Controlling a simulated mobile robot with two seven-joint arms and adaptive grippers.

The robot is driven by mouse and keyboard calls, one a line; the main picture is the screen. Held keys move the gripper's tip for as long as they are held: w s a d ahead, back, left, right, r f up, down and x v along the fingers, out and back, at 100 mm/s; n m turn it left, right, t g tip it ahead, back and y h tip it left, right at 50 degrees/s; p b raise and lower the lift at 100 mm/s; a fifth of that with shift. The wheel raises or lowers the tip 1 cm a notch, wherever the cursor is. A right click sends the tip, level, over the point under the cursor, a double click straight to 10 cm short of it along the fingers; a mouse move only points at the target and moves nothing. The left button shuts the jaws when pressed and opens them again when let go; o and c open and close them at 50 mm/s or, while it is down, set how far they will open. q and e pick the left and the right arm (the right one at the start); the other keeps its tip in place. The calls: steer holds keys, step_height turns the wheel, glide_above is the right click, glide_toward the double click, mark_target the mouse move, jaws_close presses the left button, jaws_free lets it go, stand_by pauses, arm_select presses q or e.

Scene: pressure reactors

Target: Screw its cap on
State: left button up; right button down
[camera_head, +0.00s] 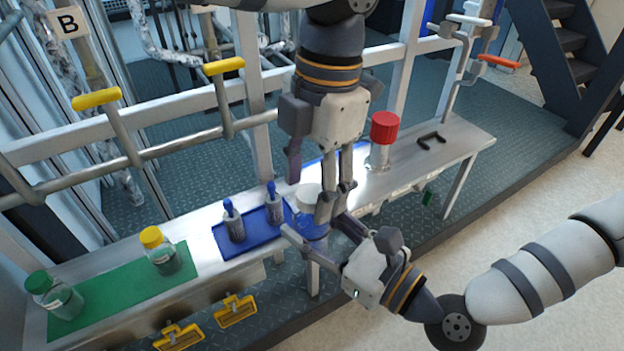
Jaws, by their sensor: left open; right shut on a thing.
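My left gripper (334,205) points down from above and is open. Its fingertips are just right of the pale top. They hide part of the vessel, so I cannot tell whether they touch it. I cannot tell whether the pale top is a seated cap.
Two blue-capped bottles (234,222) stand on a blue mat (225,248). Yellow-capped (160,252) and green-capped (54,296) bottles stand on a green mat (118,292). A red-capped cylinder (384,135) and black handle (431,138) are at right. A metal rail (180,145) runs behind.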

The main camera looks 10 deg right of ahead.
arm_select(q)
step_height(320, 180, up, 4)
steer(key=shift+r, duration=0.25)
steer(key=shift+c, duration=0.3)
